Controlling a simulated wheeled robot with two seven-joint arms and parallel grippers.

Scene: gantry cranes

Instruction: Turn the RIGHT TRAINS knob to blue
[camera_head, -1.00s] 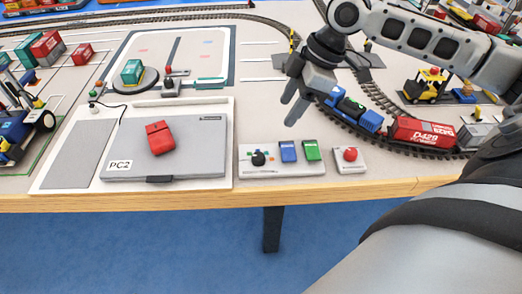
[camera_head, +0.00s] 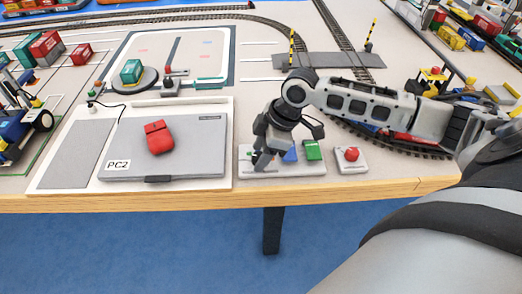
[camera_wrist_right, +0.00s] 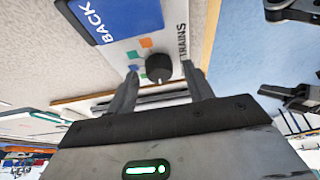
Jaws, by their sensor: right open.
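The white TRAINS panel (camera_head: 318,168) lies near the table's front edge. Its round black knob (camera_wrist_right: 158,68) shows in the right wrist view, beside the TRAINS lettering and several small coloured squares, orange, green and blue among them. I cannot tell which square the knob points to. My right gripper (camera_head: 264,160) is open and points down at the panel's left part, hiding the knob in the head view. In the right wrist view its fingers (camera_wrist_right: 160,75) stand either side of the knob, with no clear contact. My left gripper is not in view.
A blue BACK button (camera_wrist_right: 120,15) and a green button (camera_head: 312,150) sit on the panel. A red push button (camera_head: 351,154) stands to the right. A grey PC2 case (camera_head: 190,150) with a red block (camera_head: 159,138) lies left. Track curves behind my right arm.

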